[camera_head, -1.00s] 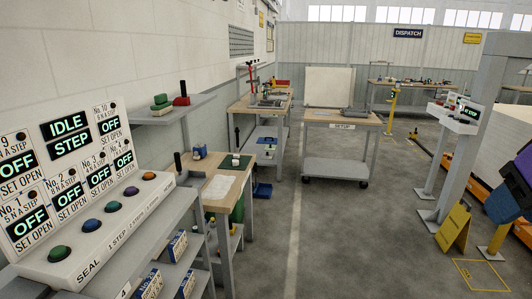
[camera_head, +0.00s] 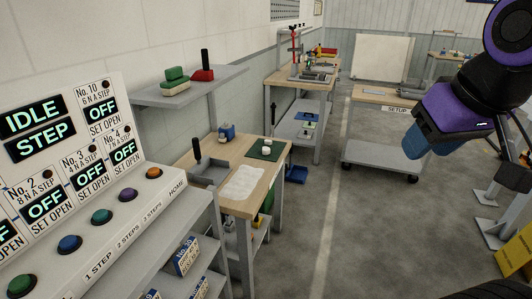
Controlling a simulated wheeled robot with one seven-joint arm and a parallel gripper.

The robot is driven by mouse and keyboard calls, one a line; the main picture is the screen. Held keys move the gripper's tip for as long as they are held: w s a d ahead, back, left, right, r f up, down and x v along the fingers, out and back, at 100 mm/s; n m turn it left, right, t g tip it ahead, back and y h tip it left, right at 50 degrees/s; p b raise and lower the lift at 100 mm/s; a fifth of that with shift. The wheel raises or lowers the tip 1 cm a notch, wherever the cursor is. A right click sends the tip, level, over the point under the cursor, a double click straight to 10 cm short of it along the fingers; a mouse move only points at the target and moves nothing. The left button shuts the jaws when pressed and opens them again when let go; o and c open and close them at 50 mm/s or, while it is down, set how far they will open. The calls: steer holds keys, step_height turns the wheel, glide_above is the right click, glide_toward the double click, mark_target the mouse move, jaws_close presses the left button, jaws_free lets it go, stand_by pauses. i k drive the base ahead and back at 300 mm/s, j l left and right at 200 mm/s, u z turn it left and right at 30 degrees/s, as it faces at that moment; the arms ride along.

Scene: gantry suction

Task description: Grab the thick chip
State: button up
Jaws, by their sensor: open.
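Two small pale pieces (camera_head: 266,146) sit on the green mat (camera_head: 262,154) on the wooden workbench (camera_head: 250,208) at mid-left. They may be chips, but they are too small for me to tell which is thick. My gripper (camera_head: 420,142), a purple hand with blue fingers, is at the upper right. It is open, with nothing seen in it, and well to the right of the bench. The gap between its fingers is hard to see from here.
The control panel (camera_head: 92,210) with coloured buttons fills the left. A grey tray (camera_head: 208,172), a white sheet (camera_head: 243,183) and a blue item (camera_head: 226,131) lie on the bench. A shelf (camera_head: 190,86) hangs above it. A setup cart (camera_head: 380,160) stands farther back. Open floor lies right of the bench.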

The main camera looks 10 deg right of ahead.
mark_target(266, 151)
steer(key=i+l+u, duration=0.1)
steer(key=u, duration=0.4)
steer(key=i+l+u, duration=0.5)
steer(key=l, duration=0.15)
steer(key=i+l+u, duration=0.1)
steer(key=l+u, duration=0.15)
steer(key=l, duration=0.15)
steer(key=i+l, duration=0.1)
steer(key=l, duration=0.25)
steer(key=i+l, duration=0.15)
steer(key=l, duration=0.2)
steer(key=i+l, duration=0.1)
steer(key=l, duration=0.2)
steer(key=i+l, duration=0.1)
steer(key=l, duration=0.25)
steer(key=i+l+u, duration=0.1)
steer(key=l, duration=0.25)
